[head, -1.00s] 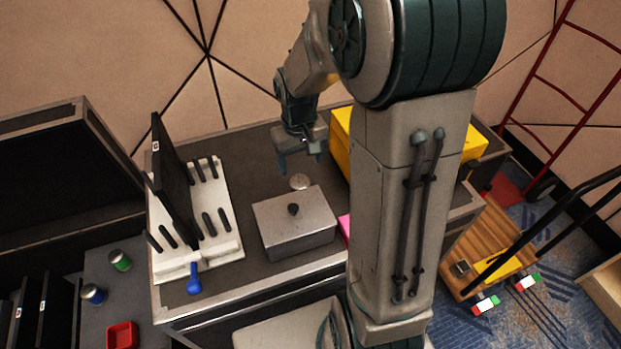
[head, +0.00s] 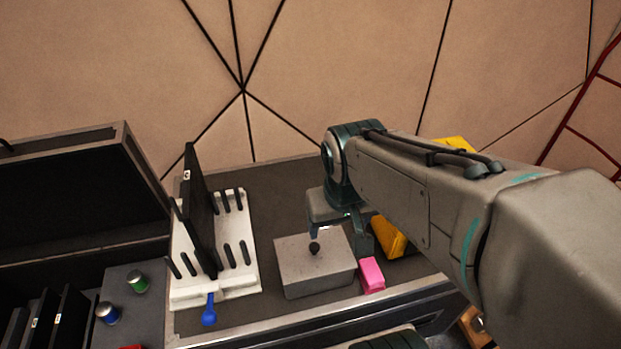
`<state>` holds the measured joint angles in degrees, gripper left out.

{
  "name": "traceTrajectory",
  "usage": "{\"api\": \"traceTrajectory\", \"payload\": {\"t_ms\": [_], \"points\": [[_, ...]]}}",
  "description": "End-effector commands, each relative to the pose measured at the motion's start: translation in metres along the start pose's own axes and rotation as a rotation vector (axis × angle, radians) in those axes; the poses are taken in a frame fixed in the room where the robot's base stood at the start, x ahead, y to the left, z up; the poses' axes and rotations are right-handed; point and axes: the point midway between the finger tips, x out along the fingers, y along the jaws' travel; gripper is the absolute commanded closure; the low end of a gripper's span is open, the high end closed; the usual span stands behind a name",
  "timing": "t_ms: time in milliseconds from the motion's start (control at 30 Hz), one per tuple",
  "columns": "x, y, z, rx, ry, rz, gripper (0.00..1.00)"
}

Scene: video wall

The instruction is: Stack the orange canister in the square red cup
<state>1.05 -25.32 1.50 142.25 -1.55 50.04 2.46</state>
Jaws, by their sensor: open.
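The square red cup (head: 130,347) shows only as a sliver at the bottom edge, left of centre, on the lower dark surface.
The grey box (head: 316,278) with a black knob stands mid-case. A pink block (head: 372,274) and a yellow object (head: 388,237) lie to its right. A white rack (head: 240,275) holds an upright black panel (head: 200,215). Green (head: 138,282) and blue (head: 107,313) cans stand lower left.

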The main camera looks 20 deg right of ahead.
Motion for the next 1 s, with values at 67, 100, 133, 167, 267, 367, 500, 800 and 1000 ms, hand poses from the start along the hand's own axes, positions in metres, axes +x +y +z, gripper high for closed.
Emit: {"api": "traceTrajectory", "payload": {"t_ms": [67,100,133,167,267,367,500,800,1000], "points": [[-0.001,0.003,-0.013,-0.005,-0.027,0.026,0.28],[0.0,0.005,-0.021,-0.009,-0.039,0.041,0.28],[0.002,0.006,-0.027,-0.013,-0.048,0.051,0.28],[0.003,0.007,-0.033,-0.016,-0.057,0.06,0.28],[0.011,0.012,-0.051,-0.031,-0.088,0.084,0.28],[0.021,0.015,-0.068,-0.046,-0.118,0.097,0.28],[0.037,0.019,-0.09,-0.067,-0.155,0.099,0.28],[0.08,0.023,-0.129,-0.096,-0.214,0.039,0.28],[0.104,0.021,-0.144,-0.1,-0.227,-0.015,0.28]]}}
